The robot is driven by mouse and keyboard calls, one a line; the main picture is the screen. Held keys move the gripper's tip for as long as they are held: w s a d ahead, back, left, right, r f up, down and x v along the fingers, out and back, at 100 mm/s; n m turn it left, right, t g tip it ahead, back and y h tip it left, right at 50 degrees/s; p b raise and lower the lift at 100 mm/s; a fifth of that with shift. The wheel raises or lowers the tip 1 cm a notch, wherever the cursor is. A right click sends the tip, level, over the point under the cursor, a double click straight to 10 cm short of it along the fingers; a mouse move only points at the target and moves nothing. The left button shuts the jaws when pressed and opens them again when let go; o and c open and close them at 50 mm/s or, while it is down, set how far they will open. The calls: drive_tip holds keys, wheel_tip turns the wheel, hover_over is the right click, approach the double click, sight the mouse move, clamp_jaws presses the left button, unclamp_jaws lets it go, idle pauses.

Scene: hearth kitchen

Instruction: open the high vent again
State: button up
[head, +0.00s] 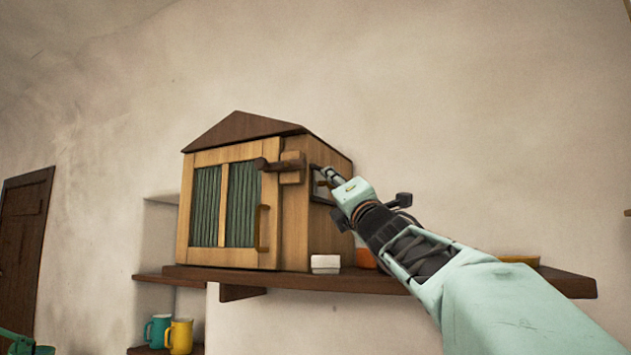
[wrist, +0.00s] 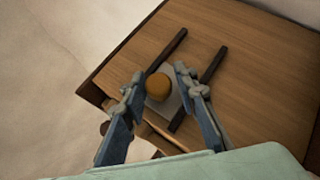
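The high vent is on the right side wall of a small wooden cabinet (head: 231,200) on a shelf. In the wrist view it shows as a pale grey plate (wrist: 172,106) with a round ochre knob (wrist: 158,87), lying between two dark rails (wrist: 212,66). In the head view part of the vent (head: 319,184) shows beside my fingers. My gripper (head: 327,177) is at this side wall. In the wrist view its fingers (wrist: 159,80) are apart, one on each side of the knob. I cannot tell whether they touch it. My fingers hide part of the plate and rails.
The shelf (head: 400,283) holds a white cup (head: 325,264) and an orange item (head: 365,258) below my gripper. The cabinet's slatted front door (head: 223,205) has a latch and handle. Teal and yellow mugs (head: 180,337) stand lower left. The wall above is clear.

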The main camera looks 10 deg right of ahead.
drive_tip(key=shift+r, duration=0.1)
clamp_jaws()
drive_tip(key=shift+d, duration=0.1)
drive_tip(key=w+d, duration=0.1)
drive_tip(key=w+d+p, duration=0.1)
drive_tip(key=w, duration=0.1)
drive_tip(key=w+d+p, duration=0.1)
drive_tip(key=w, duration=0.1)
drive_tip(key=shift+d+r, duration=0.1)
drive_tip(key=shift+d, duration=0.05)
drive_tip(key=shift+s, duration=0.1)
